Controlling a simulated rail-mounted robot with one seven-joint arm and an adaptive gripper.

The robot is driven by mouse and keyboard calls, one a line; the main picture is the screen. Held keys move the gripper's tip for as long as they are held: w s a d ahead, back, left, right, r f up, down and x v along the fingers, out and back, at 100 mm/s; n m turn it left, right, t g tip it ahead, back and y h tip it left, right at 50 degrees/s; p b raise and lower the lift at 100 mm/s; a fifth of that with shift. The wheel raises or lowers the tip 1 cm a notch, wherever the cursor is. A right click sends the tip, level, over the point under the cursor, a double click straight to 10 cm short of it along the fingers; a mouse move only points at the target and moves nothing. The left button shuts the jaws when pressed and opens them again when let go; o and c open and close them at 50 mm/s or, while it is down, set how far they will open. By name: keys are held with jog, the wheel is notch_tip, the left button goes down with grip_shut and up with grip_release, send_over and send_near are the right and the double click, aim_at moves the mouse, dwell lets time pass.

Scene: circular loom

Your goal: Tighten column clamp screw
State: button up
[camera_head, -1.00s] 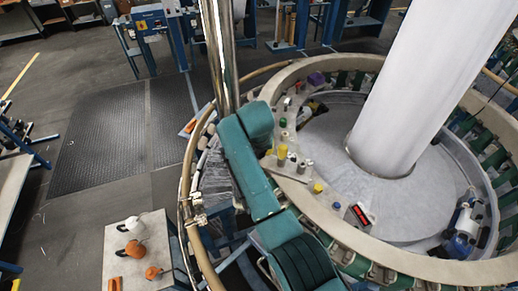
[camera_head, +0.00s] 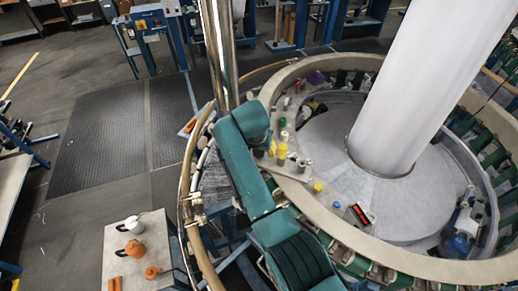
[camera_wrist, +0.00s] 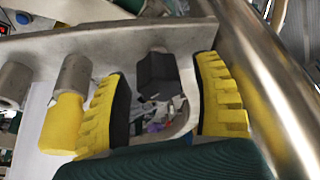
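In the wrist view my gripper (camera_wrist: 164,70) is open, with one yellow ribbed, black-padded finger on each side. Between the fingers is a dark faceted block-like head (camera_wrist: 157,75), apparently the clamp screw head, under a grey metal bar (camera_wrist: 105,42). A gap shows on both sides of it, so neither finger seems to touch it. A shiny metal column (camera_wrist: 255,75) slants down just right of the right finger; it also stands in the head view (camera_head: 218,60). In the head view my arm hides much of the clamp area, and the screw cannot be made out there.
Left of my gripper are grey cylinders (camera_wrist: 75,75) and a yellow piece (camera_wrist: 62,122). The pale loom ring (camera_head: 345,228) curves around the white central cylinder (camera_head: 420,80). The dark floor mat (camera_head: 100,145) is clear.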

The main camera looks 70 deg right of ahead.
jog(key=shift+r, duration=0.1)
jog(key=v, duration=1.2)
